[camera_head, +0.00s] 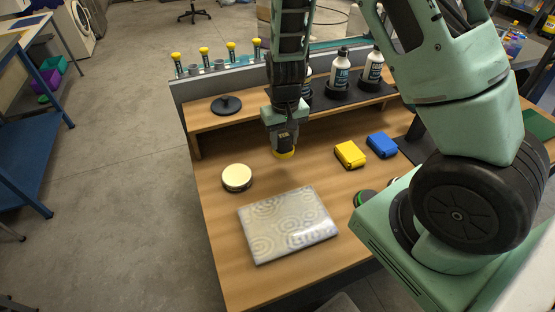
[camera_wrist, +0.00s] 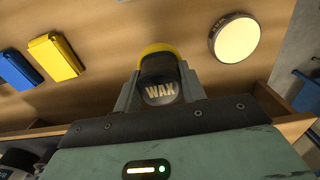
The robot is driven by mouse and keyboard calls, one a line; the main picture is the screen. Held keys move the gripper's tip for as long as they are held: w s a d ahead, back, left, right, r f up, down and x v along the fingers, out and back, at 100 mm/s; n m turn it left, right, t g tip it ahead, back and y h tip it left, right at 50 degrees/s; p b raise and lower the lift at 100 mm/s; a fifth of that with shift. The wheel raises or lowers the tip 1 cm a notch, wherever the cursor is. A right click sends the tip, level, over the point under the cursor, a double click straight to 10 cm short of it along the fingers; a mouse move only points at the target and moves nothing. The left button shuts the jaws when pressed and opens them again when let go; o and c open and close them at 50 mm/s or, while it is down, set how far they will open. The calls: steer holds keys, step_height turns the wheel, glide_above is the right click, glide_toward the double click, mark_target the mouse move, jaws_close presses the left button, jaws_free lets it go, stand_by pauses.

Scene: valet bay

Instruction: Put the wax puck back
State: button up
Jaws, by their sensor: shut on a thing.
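My gripper (camera_head: 283,145) points down above the wooden bench, behind the patterned panel in the head view. It is shut on a dark round piece with a yellow end, the wax puck (camera_head: 285,154). In the wrist view the puck (camera_wrist: 160,92) shows the word WAX on its dark side, between the two fingers. Its yellow end faces away from my wrist. I cannot tell from these views how far it is above the bench top.
A cream-topped round tin (camera_head: 237,177) and a glossy patterned panel (camera_head: 288,224) lie on the bench. A yellow box (camera_head: 350,154) and blue box (camera_head: 381,145) are to the right. A raised shelf holds a black disc (camera_head: 226,105) and bottles (camera_head: 340,75). Yellow-topped tubes (camera_head: 204,57) line the back rail.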

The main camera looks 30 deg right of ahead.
steer(key=shift+f+p, duration=0.85)
steer(key=shift+f, duration=3.45)
steer(key=shift+f, duration=0.2)
steer(key=o, duration=0.9)
steer(key=shift+o, duration=0.2)
steer(key=shift+r, duration=0.2)
